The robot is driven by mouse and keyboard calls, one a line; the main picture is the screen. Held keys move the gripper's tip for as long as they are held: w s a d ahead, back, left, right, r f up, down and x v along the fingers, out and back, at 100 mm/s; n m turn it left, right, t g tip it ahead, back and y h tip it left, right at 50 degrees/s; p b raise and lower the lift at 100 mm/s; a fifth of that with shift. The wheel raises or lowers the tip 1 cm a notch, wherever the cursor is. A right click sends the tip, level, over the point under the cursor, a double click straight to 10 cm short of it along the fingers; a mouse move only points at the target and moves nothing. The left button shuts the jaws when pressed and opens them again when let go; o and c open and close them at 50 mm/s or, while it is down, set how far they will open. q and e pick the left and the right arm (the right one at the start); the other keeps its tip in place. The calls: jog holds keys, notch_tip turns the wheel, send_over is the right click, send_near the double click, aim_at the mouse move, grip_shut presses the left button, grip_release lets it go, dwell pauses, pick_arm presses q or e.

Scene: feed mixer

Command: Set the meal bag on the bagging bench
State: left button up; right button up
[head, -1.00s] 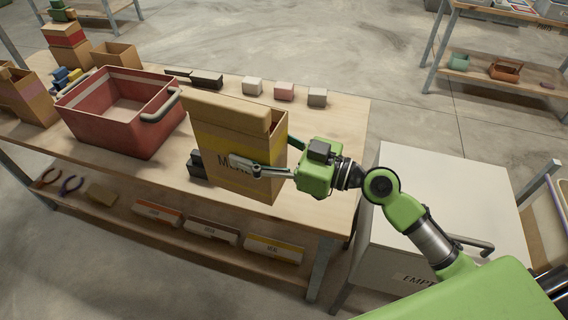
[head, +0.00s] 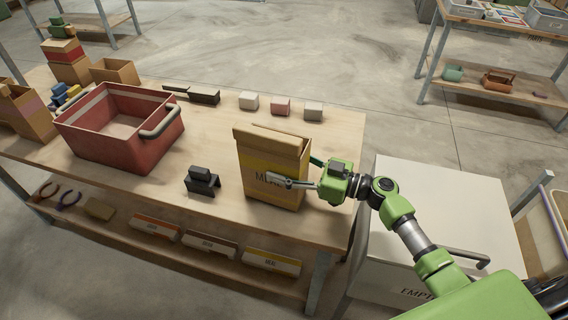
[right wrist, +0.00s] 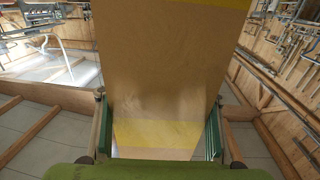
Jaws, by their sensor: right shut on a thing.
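The meal bag (head: 262,160) is a brown paper bag with a yellow band and the lettering MEAL. It is upright at the right part of the wooden bagging bench (head: 225,120), near the front edge. I cannot tell whether its bottom touches the bench top. My right gripper (head: 300,178) is shut on the bag's lower right side. In the right wrist view the bag (right wrist: 165,75) fills the space between the two fingers (right wrist: 157,132). My left gripper is not in view.
A red crate (head: 95,150) with a grey handle stands left on the bench. A small black device (head: 202,187) sits between crate and bag. A white cabinet (head: 450,205) stands right of the bench.

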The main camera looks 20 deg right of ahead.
jog(key=shift+f, duration=0.3)
jog(key=shift+f+b, duration=0.2)
jog(key=shift+b, duration=0.15)
jog(key=o, duration=2)
